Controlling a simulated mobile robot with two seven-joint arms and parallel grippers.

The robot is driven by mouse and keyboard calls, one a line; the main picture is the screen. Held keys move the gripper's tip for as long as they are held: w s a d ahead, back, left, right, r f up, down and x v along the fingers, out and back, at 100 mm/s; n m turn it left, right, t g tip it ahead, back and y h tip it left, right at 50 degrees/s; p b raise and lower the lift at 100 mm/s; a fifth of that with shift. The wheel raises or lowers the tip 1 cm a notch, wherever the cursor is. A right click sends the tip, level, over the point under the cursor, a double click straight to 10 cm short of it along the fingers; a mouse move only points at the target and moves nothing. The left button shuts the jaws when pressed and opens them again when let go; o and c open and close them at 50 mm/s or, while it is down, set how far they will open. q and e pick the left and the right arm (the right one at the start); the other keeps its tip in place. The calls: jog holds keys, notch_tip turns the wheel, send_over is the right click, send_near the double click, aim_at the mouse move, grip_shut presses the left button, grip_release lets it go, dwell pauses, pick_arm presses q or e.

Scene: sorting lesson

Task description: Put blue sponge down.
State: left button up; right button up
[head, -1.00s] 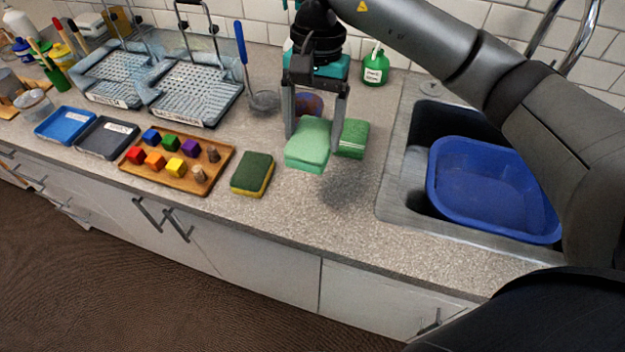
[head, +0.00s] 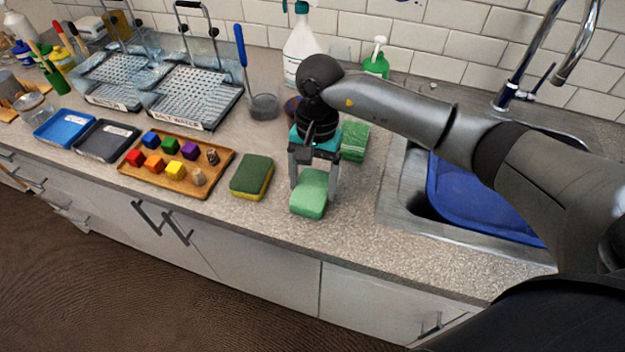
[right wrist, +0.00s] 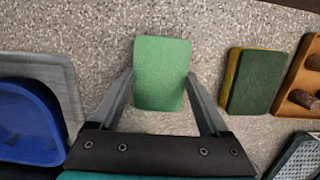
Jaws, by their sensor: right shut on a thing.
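My right gripper (head: 313,186) is shut on a light green sponge (head: 309,197), holding it by its sides near the front part of the counter. In the right wrist view the sponge (right wrist: 162,75) sits between the two fingers (right wrist: 160,78). It is at or just above the counter top; I cannot tell if it touches. No blue sponge shows; the held one looks pale green. A dark green and yellow sponge (head: 252,176) lies on the counter to its left. Another green sponge (head: 355,140) lies behind it to the right. My left gripper is not in view.
A wooden tray (head: 214,172) with coloured blocks lies further left. A sink with a blue basin (head: 470,200) is on the right. A green bottle (head: 377,66) and a spray bottle (head: 300,45) stand at the back. The counter around the held sponge (head: 262,212) is clear.

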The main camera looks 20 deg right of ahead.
aim_at(316, 180)
jog(key=shift+f, duration=0.1)
jog(key=o, duration=1)
jog(key=shift+o, duration=0.2)
notch_tip(316, 180, up, 12)
jog(key=w+d, duration=0.1)
jog(key=shift+w, duration=0.2)
jog(key=shift+s+d, duration=0.1)
